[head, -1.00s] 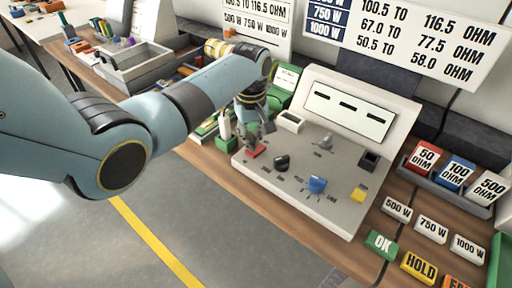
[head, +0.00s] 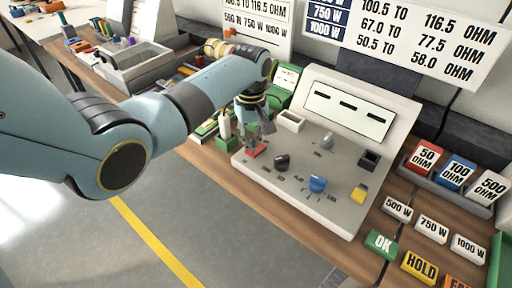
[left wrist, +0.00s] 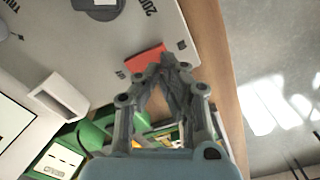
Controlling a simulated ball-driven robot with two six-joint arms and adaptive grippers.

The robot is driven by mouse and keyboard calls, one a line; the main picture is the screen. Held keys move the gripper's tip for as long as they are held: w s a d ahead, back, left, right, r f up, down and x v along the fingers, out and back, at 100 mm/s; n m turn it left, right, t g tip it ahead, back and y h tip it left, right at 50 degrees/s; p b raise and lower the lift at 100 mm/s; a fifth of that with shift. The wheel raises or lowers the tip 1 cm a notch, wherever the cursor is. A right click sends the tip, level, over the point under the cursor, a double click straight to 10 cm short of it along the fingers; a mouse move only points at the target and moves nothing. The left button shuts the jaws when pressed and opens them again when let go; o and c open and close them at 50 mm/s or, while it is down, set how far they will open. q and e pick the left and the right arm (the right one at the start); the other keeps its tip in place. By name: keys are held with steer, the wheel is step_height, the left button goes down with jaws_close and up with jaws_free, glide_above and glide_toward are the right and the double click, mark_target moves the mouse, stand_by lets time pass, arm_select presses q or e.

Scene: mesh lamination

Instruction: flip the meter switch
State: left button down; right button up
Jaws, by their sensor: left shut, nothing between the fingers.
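The grey meter console (head: 290,190) stands on the wooden bench, its raised white display (head: 348,108) showing three dashes. A red switch (head: 257,150) sits near its left edge; it also shows in the left wrist view (left wrist: 143,58). My left gripper (head: 262,142) is shut and empty, pointing down at the red switch. In the left wrist view its fingertips (left wrist: 167,62) are together beside the switch's end; I cannot tell whether they touch it. The console also bears a black knob (head: 282,161), a blue knob (head: 317,184), a grey knob (head: 326,142) and a yellow piece (head: 359,193). My right gripper is out of view.
A small white open box (head: 291,121) and a black socket (head: 369,160) are on the console. Green items (head: 285,85) stand close behind my left gripper. Red, blue and white ohm blocks (head: 458,174) and OK and HOLD blocks (head: 419,266) lie at right.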

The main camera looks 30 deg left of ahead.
arm_select(q)
steer(key=shift+f+b, duration=0.55)
steer(key=shift+f, duration=0.45)
stand_by(0.3)
step_height(320, 180, up, 5)
steer(key=p, duration=0.5)
steer(key=shift+p, duration=0.3)
steer(key=shift+r, duration=1.05)
